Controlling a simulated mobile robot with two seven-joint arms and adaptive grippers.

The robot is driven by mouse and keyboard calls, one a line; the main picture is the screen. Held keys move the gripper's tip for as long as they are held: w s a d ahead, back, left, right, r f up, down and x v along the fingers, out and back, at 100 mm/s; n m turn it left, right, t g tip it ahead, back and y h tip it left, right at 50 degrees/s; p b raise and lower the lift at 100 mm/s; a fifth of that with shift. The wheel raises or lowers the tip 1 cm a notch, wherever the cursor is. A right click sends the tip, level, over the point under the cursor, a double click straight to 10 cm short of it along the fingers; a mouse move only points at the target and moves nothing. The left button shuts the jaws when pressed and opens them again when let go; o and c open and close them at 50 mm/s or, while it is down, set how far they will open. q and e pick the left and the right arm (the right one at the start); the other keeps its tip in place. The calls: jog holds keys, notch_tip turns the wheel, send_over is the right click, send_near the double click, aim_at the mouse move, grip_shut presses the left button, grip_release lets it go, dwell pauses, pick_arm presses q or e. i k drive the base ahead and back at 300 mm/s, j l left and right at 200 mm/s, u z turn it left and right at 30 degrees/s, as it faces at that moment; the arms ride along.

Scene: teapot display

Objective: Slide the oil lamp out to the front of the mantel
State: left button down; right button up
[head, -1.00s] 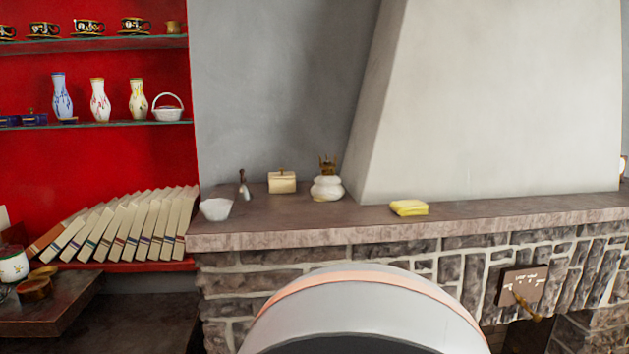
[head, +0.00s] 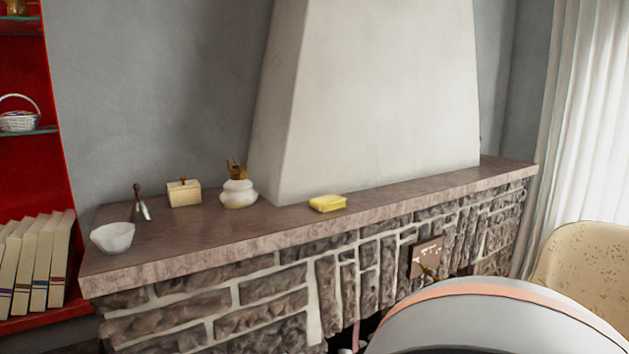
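The oil lamp (head: 238,191) has a round white body and a brass-coloured top. It stands upright on the stone mantel (head: 190,248), toward the back, close to the left side of the pale chimney hood. Bare mantel lies between the lamp and the front edge. Neither of my grippers shows in the head view.
Left of the lamp are a small cream box (head: 184,193), a bell (head: 140,208) and a white bowl (head: 112,237). The chimney hood (head: 385,95) rises behind. A speckled chair (head: 585,265) stands at the right.

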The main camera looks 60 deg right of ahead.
aim_at(237, 193)
jog(key=i+z, duration=0.1)
jog(key=z, duration=0.65)
jog(key=i+j+z, duration=0.15)
jog(key=z, duration=0.25)
jog(key=j+z, duration=0.1)
jog(key=z, duration=0.25)
jog(key=i+j+z, duration=0.1)
jog(key=z, duration=0.3)
jog(key=i+j+z, duration=0.1)
jog(key=z, duration=0.25)
jog(key=i+j+z, duration=0.1)
jog(key=j+z, duration=0.3)
jog(key=l, duration=0.15)
